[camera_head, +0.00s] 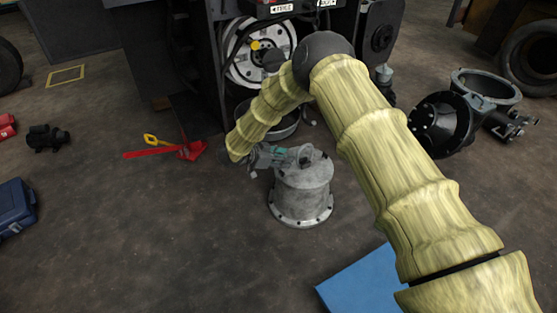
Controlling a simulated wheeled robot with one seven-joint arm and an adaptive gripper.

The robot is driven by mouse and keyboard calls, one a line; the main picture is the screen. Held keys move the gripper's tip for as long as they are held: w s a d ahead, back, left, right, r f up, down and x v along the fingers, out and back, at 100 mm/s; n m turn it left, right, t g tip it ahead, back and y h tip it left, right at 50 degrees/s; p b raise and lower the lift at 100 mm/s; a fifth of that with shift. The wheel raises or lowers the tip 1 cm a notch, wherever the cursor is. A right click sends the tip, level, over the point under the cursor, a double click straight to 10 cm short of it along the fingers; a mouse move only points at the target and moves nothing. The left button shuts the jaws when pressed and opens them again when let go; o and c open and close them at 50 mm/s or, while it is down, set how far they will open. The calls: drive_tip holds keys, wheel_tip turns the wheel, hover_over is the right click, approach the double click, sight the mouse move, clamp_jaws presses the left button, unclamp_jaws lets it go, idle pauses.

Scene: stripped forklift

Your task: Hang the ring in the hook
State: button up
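My gripper (292,157) is at the top of a grey flanged metal cylinder (302,192) in the middle of the floor. It reaches in from the left, and its fingers are small in the picture. A grey rounded piece (306,154) shows at the fingertips, over the cylinder's top; it may be the ring, but I cannot tell whether the fingers hold it. I cannot make out a hook with certainty.
The stripped forklift with a white wheel rim (240,62) stands behind my arm. A blue case (14,207) is at the left edge, and a blue flat panel (358,283) lies at the front. Dark metal housings (440,123) lie at the right. The front-left floor is clear.

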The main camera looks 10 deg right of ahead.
drive_tip(key=b+x, duration=0.3)
drive_tip(key=x, duration=0.2)
drive_tip(key=shift+w+d+f+b, duration=0.1)
drive_tip(key=shift+d+f+b, duration=0.15)
drive_tip(key=shift+b, duration=0.1)
drive_tip(key=shift+w+d+f+b, duration=0.15)
drive_tip(key=shift+d+b, duration=0.15)
drive_tip(key=shift+d, duration=0.1)
drive_tip(key=shift+c, duration=0.3)
clamp_jaws()
drive_tip(key=shift+r+p, duration=0.7)
drive_tip(key=shift+p, duration=0.2)
